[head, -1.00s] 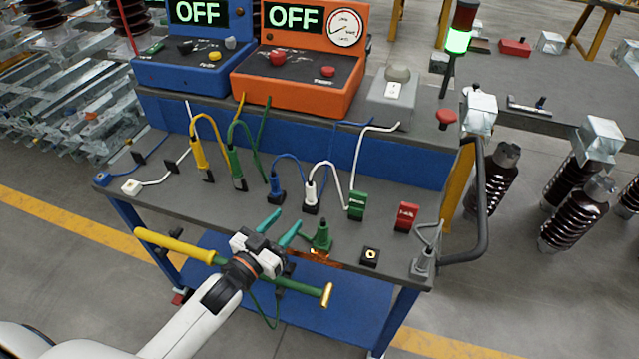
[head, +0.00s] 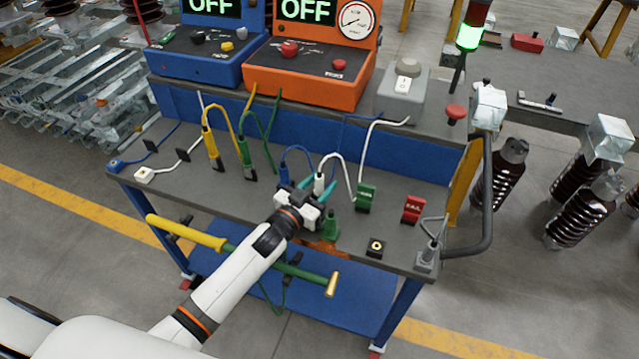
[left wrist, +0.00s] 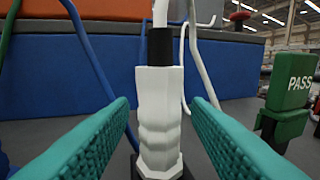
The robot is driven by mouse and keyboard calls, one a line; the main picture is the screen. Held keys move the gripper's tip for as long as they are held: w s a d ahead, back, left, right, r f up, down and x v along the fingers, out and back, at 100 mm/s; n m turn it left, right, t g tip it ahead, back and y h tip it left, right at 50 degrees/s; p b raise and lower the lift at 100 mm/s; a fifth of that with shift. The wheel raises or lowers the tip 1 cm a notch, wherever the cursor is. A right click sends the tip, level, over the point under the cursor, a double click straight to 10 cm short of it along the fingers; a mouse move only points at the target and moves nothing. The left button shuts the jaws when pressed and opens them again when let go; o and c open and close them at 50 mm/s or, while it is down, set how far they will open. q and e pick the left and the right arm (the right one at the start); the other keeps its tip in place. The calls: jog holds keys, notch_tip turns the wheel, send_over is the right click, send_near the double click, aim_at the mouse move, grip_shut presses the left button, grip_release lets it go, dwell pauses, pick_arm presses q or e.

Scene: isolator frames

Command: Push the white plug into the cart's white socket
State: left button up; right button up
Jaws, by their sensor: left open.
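The white plug (head: 319,184) stands upright on the cart's dark top, with a white cable rising from it. It fills the middle of the left wrist view (left wrist: 157,115), with a black collar at its top; its base is partly out of frame. My left gripper (head: 307,187) is open, its teal jaws on either side of the plug with visible gaps. My right gripper is not in view.
A blue plug (head: 283,174) stands close left of my gripper, with green and yellow ones further left. A green connector (head: 330,226) stands in front. A green PASS block (head: 366,198) and a red block (head: 412,208) are to the right.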

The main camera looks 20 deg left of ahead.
pick_arm(q)
grip_shut()
jog(key=shift+r, duration=0.15)
notch_tip(320, 180, up, 10)
jog(key=shift+f+p, duration=0.1)
jog(key=shift+p, duration=0.2)
jog(key=shift+s, duration=0.15)
